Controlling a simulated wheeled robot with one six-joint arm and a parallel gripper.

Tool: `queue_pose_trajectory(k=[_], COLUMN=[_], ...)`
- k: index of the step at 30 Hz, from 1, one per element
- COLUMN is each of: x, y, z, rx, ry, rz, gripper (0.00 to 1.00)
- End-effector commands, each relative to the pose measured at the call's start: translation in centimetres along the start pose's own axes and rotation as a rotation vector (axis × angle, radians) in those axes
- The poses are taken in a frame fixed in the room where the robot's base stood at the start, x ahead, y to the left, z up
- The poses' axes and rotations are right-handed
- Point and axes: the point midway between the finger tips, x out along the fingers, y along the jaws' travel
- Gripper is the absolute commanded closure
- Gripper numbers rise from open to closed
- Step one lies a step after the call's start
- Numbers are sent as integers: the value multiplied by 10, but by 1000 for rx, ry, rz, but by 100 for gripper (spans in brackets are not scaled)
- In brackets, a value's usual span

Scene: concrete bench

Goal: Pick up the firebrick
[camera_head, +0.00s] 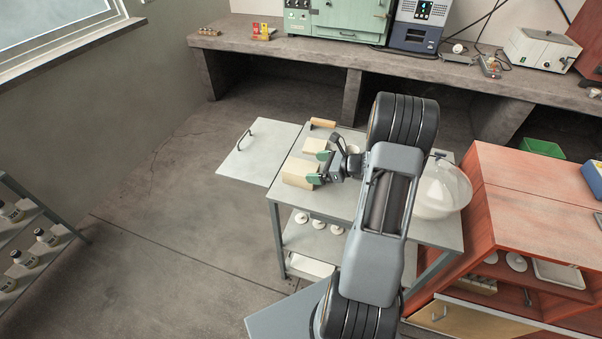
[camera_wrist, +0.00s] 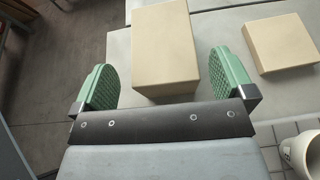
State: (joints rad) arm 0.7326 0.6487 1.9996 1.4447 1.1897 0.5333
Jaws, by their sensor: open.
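Two pale beige blocks lie on the grey cart top. The larger, thicker block shows in the head view (camera_head: 299,172) and in the wrist view (camera_wrist: 165,48); the smaller, flatter block (camera_head: 316,145) is beside it, to its right in the wrist view (camera_wrist: 282,42). The pictures do not label which is the firebrick. My gripper (camera_head: 318,168) is open and empty, with green pads. In the wrist view its fingers (camera_wrist: 165,74) appear on either side of the larger block's near end, with a gap at each side. I cannot tell how far the fingers are above the cart.
A white mug (camera_wrist: 302,154) stands near the smaller block. A wooden-looking cylinder (camera_head: 322,123) lies at the cart's back edge. A side leaf (camera_head: 258,152) on the left is bare.

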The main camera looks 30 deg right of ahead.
Motion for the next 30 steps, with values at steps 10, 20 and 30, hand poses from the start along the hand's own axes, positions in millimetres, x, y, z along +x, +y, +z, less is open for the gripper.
queue_pose_trajectory(k=[10,20,30], x=[43,47,47], y=[-1,-2,-1], z=[-1,-1,-1], rx=[-1,-1,0], ry=[0,0,0], rz=[3,0,1], gripper=[0,0,33])
